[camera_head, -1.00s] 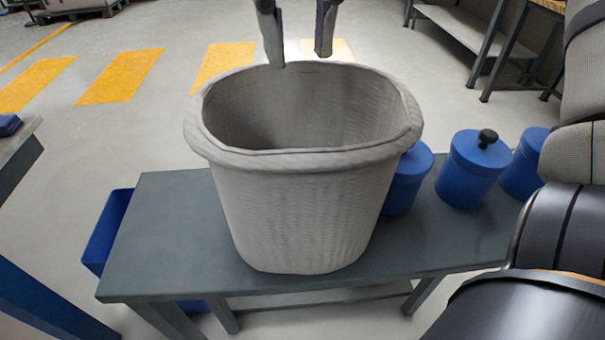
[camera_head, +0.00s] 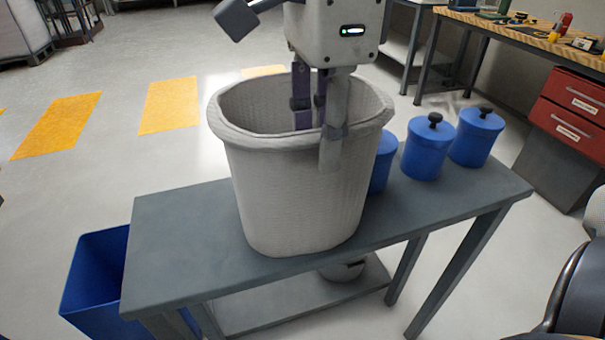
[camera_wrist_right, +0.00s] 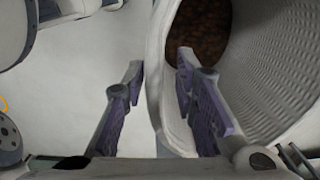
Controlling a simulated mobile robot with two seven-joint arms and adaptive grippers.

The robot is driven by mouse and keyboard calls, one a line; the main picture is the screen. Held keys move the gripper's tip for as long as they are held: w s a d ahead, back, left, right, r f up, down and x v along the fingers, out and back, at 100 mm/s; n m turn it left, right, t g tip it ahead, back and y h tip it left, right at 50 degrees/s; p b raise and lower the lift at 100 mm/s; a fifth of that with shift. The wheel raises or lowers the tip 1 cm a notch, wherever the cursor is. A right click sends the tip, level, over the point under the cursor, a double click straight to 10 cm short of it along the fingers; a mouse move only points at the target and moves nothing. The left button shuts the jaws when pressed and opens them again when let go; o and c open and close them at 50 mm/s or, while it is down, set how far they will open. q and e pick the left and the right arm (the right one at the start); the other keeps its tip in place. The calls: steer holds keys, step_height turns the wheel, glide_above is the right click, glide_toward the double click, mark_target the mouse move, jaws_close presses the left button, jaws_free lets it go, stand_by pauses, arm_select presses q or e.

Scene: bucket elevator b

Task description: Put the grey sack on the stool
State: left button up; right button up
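The grey sack (camera_head: 290,190) is a woven, open-topped, bucket-like container. It stands upright on a dark grey bench (camera_head: 180,235). The right wrist view shows the sack's wall (camera_wrist_right: 270,60) and brown lumpy contents inside. My right gripper (camera_head: 317,148) points down at the sack's near right rim. One finger is outside the wall and the other is inside, so they straddle it. In the right wrist view the fingers (camera_wrist_right: 160,85) are apart, with a gap between the outer finger and the wall. My left gripper is not in view. I cannot identify a separate stool.
Blue lidded canisters (camera_head: 428,147) stand on the bench right of the sack, one close against it. A blue bin (camera_head: 95,280) is on the floor at left. A workbench with tools (camera_head: 510,30) and red drawers (camera_head: 570,105) are at right. Open floor lies behind.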

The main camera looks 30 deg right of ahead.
steer(key=f, duration=0.5)
steer(key=shift+d+f, duration=0.25)
steer(key=shift+d, duration=0.05)
jaws_close()
steer(key=shift+r, duration=0.1)
